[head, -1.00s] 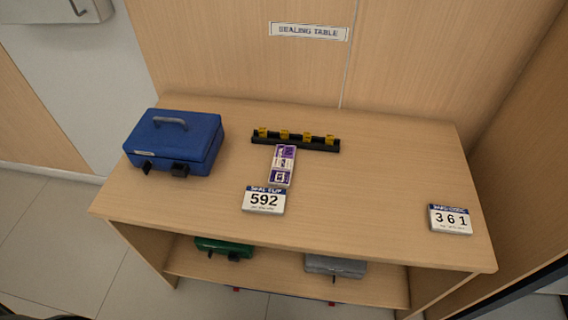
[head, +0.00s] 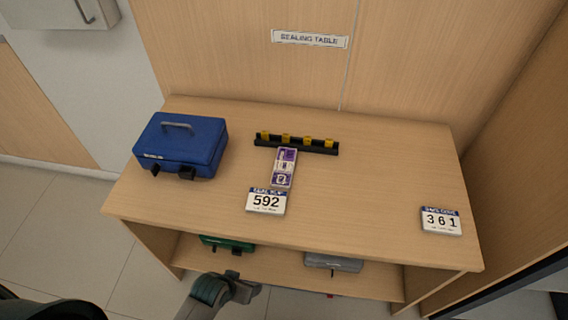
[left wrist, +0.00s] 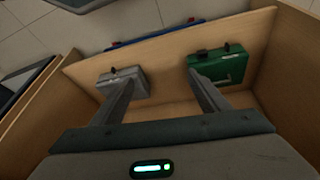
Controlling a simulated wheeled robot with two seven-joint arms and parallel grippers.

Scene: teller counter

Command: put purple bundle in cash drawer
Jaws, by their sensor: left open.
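The purple bundle (head: 284,167) is a purple-and-white banded stack lying on the sealing table (head: 370,190), between a black rack and a sign reading 592. No cash drawer can be made out in these frames. My left gripper (head: 246,284) is low in front of the table, below the tabletop edge and well away from the bundle. In the left wrist view my left gripper (left wrist: 160,84) is open with nothing between its fingers, facing the shelf under the table. My right gripper is not in view.
A blue cash box (head: 181,145) stands at the tabletop's left. The black rack (head: 296,144) has yellow pieces. Signs 592 (head: 266,202) and 361 (head: 441,221) lie near the front. Green (head: 227,244) and grey (head: 333,262) boxes sit on the lower shelf. The tabletop's right middle is clear.

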